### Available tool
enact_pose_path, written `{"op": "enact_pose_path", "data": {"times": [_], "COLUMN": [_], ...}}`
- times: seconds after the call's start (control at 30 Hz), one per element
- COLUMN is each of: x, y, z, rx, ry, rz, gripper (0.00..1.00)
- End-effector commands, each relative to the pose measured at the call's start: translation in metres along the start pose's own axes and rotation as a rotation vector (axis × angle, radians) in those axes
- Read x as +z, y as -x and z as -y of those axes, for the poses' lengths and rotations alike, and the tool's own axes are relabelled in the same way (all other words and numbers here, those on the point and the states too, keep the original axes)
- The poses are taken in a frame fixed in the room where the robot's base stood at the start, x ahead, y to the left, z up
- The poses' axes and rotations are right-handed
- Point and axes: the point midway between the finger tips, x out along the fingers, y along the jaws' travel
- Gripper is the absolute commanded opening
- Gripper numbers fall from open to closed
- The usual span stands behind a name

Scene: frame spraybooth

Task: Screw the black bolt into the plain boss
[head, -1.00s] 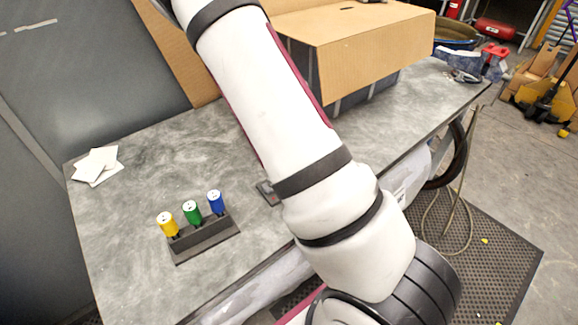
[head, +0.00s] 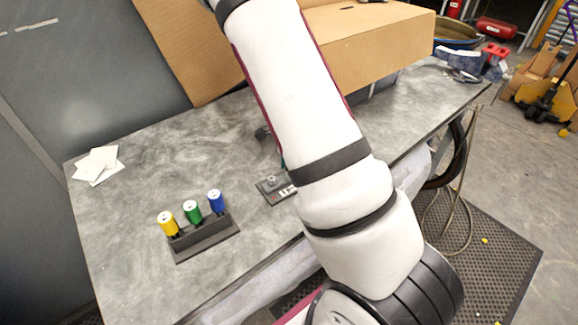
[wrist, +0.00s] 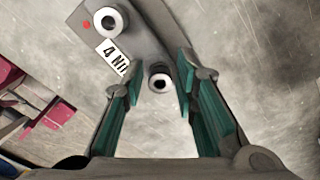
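A dark plate (head: 268,193) lies on the grey table, with a pale round boss (head: 271,180) at its left end. In the wrist view the plate (wrist: 150,42) carries a white "4 N…" label, partly covered by a finger. A large hollow boss (wrist: 108,22) stands beside a red dot. A smaller round piece with a dark centre (wrist: 160,82) lies between my fingertips; I cannot tell whether it is the plain boss or the bolt's head. My gripper (wrist: 160,75) has teal pads, spread apart with gaps beside that piece. I cannot make out the black bolt for certain.
A black rack (head: 205,240) holds yellow (head: 168,223), green (head: 192,211) and blue (head: 215,200) cylinders at the table's front left. White sheets (head: 96,164) lie at the far left. A cardboard box (head: 375,45) stands at the back. The table's left middle is clear.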

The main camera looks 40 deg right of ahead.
Motion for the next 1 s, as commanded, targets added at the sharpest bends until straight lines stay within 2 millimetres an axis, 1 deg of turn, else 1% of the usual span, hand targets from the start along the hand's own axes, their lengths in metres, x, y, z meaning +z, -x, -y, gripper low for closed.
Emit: {"op": "enact_pose_path", "data": {"times": [0.1, 0.33, 0.5, 0.73, 0.9, 1.0], "x": [-0.0007, -0.0009, -0.0013, -0.0018, -0.0032, -0.0032], "y": [0.0010, 0.0006, 0.0008, 0.0008, 0.0011, 0.0008], "z": [-0.0005, -0.0013, -0.0026, -0.0031, -0.0038, -0.0042], "rx": [-0.001, -0.001, -0.001, -0.002, -0.002, -0.001], "ry": [0.144, 0.299, 0.529, 0.691, 0.922, 1.007], "rz": [0.002, 0.001, 0.001, 0.001, 0.000, 0.000], "gripper": [0.27, 0.27, 0.27, 0.27, 0.27, 0.27]}}
